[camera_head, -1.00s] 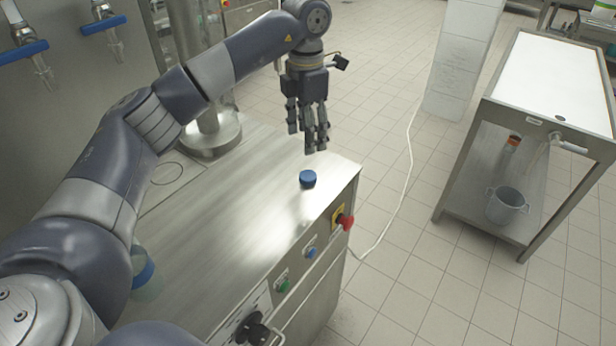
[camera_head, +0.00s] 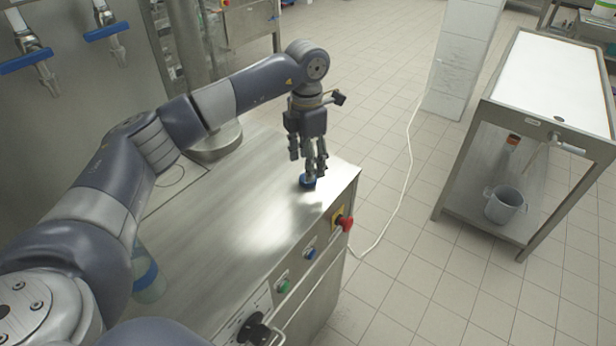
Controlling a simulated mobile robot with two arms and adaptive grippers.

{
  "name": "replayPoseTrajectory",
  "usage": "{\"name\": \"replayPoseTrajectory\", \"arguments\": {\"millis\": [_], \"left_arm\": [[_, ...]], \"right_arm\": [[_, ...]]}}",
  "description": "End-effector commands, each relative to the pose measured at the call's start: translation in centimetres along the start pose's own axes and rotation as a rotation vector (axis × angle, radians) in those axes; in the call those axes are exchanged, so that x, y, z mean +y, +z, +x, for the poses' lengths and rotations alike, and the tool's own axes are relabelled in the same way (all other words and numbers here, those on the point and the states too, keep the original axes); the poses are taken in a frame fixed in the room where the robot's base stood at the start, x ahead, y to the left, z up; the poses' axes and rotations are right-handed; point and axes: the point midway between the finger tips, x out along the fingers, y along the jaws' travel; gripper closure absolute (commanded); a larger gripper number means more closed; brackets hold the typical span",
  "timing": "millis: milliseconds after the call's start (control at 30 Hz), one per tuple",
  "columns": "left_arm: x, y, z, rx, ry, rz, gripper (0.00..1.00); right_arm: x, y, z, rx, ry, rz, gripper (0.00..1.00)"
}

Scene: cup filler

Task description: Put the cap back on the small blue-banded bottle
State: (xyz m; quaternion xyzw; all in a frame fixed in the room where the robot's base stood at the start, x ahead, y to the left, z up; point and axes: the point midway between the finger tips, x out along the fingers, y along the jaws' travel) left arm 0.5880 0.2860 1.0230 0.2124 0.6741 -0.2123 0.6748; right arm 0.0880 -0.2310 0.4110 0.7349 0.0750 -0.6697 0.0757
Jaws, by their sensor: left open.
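The blue cap (camera_head: 307,182) lies on the steel machine top (camera_head: 225,215) near its far right corner. My left gripper (camera_head: 311,172) is open and points down right above the cap. Its fingers hide part of the cap, and I cannot tell whether they touch it. The small blue-banded bottle (camera_head: 147,277) stands at the left of the machine top, partly hidden behind my left arm; its top is out of sight. My right gripper is not in view.
A red emergency button (camera_head: 345,222), a blue button (camera_head: 310,253), a green button (camera_head: 284,286) and a black knob (camera_head: 256,332) sit on the machine's front. A steel trolley (camera_head: 540,130) with a grey pot (camera_head: 503,205) stands right. The middle of the machine top is clear.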

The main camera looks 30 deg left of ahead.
Motion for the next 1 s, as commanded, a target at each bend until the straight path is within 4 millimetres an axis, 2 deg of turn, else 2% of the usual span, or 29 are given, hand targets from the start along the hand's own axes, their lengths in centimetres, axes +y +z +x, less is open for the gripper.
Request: {"name": "replayPoseTrajectory", "arguments": {"millis": [100, 300, 667, 700, 900, 1000], "left_arm": [[-0.4, -0.3, 1.5, 0.006, -0.003, 0.001, 0.42], [-0.4, -0.2, 3.8, 0.003, -0.002, -0.001, 0.42], [-0.4, -0.2, 4.1, 0.001, -0.001, 0.000, 0.42], [-0.4, -0.2, 4.1, 0.001, -0.001, 0.000, 0.49], [-0.4, -0.2, 4.0, 0.001, -0.001, 0.000, 0.72], [-0.4, -0.2, 4.0, 0.001, -0.001, 0.000, 0.74]], "right_arm": [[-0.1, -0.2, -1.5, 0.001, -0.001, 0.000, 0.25], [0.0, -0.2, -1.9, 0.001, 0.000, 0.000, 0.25], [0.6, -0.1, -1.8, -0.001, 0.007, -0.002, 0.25], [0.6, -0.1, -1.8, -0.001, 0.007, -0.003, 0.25], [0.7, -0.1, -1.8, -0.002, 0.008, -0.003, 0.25], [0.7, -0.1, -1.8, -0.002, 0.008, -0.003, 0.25]]}}
